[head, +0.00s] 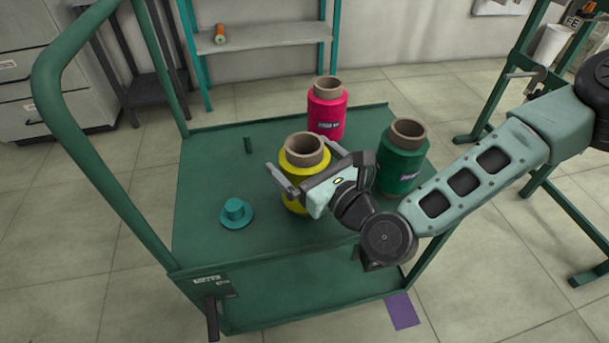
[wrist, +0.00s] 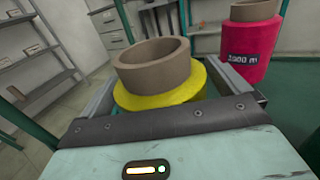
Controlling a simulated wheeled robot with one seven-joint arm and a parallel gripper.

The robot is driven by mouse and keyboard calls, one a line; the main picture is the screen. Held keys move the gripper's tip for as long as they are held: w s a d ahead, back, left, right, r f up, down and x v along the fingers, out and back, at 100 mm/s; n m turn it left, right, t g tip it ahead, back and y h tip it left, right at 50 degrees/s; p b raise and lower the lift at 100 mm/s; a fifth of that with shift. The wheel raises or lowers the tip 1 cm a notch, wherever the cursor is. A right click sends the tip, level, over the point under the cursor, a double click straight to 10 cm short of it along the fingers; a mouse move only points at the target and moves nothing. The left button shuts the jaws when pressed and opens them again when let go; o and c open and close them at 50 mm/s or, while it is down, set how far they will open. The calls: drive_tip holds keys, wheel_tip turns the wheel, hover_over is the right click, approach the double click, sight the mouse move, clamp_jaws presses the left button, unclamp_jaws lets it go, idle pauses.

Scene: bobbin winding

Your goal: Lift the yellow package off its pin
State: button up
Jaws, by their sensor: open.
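The yellow package (head: 295,187) stands upright on the green cart, with a brown cardboard tube (head: 304,149) showing at its top. My gripper (head: 312,169) is open at the yellow package, with one finger on its left and the other on its right. In the wrist view the yellow package (wrist: 165,92) and its tube (wrist: 152,65) sit between the two fingers. I cannot tell whether the fingers touch it. The pin under it is hidden.
The pink package (head: 326,113) stands behind and the green package (head: 402,160) to the right. The cart top (head: 205,170) is otherwise clear. The cart's tubular handle (head: 90,165) rises at the left.

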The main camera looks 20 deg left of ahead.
drive_tip(key=c, duration=1)
drive_tip(key=shift+r+p, duration=1.15)
drive_tip(key=shift+r, duration=3.9)
drive_tip(key=shift+c, duration=0.2)
